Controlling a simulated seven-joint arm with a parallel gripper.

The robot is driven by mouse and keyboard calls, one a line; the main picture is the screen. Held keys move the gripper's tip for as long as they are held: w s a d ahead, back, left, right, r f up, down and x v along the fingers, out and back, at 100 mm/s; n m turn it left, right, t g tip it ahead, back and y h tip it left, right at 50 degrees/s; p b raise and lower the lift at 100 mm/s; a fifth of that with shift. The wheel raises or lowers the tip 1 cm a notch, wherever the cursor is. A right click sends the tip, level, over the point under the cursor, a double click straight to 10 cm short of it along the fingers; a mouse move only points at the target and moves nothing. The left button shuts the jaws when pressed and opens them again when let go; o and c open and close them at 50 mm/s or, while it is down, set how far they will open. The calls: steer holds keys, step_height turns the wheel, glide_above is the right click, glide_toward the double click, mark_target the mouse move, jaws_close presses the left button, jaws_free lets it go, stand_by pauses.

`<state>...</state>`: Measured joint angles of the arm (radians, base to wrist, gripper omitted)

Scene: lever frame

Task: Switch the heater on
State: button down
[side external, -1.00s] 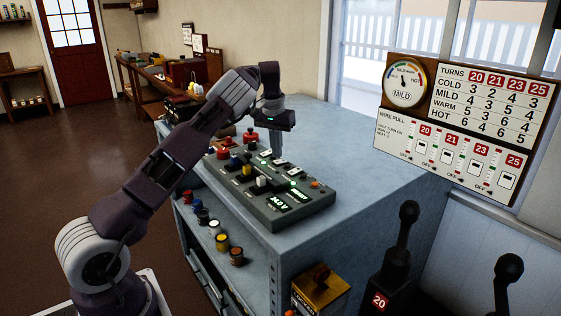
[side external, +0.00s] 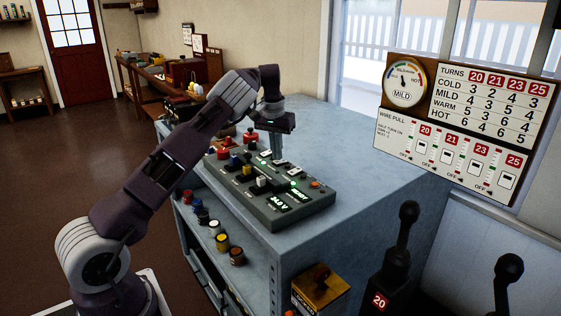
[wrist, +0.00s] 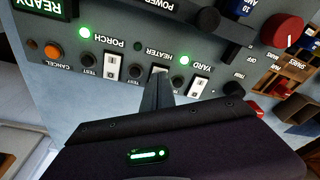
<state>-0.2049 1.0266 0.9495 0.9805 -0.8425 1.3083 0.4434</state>
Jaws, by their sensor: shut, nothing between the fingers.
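The grey control panel (side external: 275,215) lies on the blue-grey bench and carries a row of white rocker switches. In the wrist view the heater switch (wrist: 160,70) sits between the porch switch (wrist: 112,66) and the yard switch (wrist: 198,86), partly hidden by my fingers. The heater lamp (wrist: 138,46) is dark. The porch lamp (wrist: 84,32) and yard lamp (wrist: 184,60) glow green. My gripper (wrist: 160,80) is shut and empty, its tips at the heater switch; I cannot tell if they touch it. From the side, my gripper (side external: 277,158) points down over the switch row.
Black test buttons (wrist: 88,59) stand beside the switches, and an orange cancel button (wrist: 53,51) is near the panel's end. Knobs, a red dial (wrist: 283,30) and a black slider bar (wrist: 215,30) crowd the panel. The bench top (side external: 355,160) to the right is clear.

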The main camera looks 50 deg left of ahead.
steer(key=shift+f, duration=0.45)
steer(key=shift+r, duration=3.55)
